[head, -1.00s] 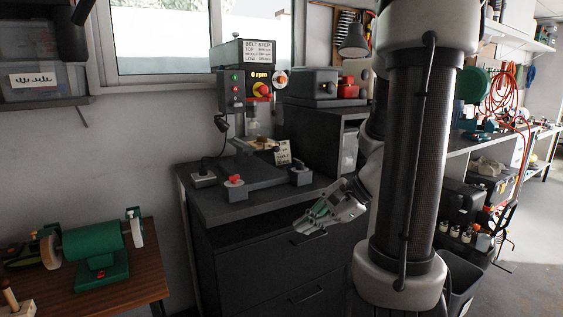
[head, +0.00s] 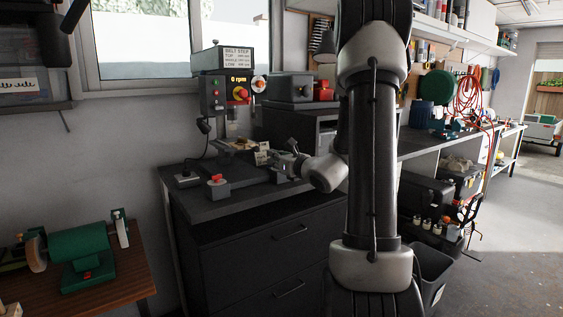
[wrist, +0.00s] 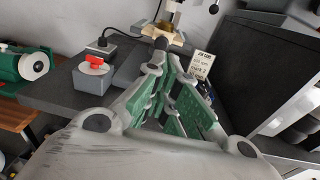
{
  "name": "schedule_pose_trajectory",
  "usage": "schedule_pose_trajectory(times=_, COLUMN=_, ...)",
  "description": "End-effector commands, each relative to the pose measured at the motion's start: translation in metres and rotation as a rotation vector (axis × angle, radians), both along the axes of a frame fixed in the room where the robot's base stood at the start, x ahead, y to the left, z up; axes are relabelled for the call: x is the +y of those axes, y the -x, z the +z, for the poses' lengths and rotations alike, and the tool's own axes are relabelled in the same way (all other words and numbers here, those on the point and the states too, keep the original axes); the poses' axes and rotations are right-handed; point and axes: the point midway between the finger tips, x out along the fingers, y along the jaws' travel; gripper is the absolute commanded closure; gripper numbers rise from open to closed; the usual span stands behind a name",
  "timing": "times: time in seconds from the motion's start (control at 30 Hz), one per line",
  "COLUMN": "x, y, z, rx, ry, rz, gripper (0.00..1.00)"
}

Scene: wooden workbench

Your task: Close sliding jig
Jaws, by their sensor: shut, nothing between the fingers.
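A drill press (head: 231,92) stands on the dark cabinet top. Below its chuck is a jig-like assembly with a tan wooden piece (head: 236,144); it also shows at the top of the wrist view (wrist: 150,32). I cannot tell clearly which part slides. My gripper (head: 289,152) is by the right side of this assembly, above the cabinet top. In the wrist view my gripper (wrist: 168,68), with green pads, is shut and empty, pointing towards the wooden piece. Contact with the assembly is unclear, as the fingers hide part of it.
A grey box with a red knob (head: 217,187) stands at the cabinet's front left. A small printed card (wrist: 201,65) stands right of the fingers. A dark cabinet (wrist: 262,70) rises at the right. A green grinder (head: 81,250) sits on the lower bench.

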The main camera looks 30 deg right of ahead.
Motion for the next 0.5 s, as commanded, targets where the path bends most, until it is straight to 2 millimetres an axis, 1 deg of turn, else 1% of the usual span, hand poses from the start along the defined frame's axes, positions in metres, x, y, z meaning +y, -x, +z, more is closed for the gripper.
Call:
schedule_pose_trajectory(times=0.03, x=0.002, y=-0.012, z=-0.001, rx=0.0, ry=0.001, rz=0.005, gripper=1.0)
schedule_pose_trajectory(times=0.2, x=0.005, y=-0.042, z=-0.003, rx=0.001, ry=0.001, rz=0.003, gripper=1.0)
schedule_pose_trajectory(times=0.33, x=0.006, y=-0.058, z=-0.003, rx=0.001, ry=0.001, rz=0.002, gripper=1.0)
schedule_pose_trajectory(times=0.5, x=0.006, y=-0.067, z=-0.004, rx=0.001, ry=0.002, rz=0.001, gripper=1.0)
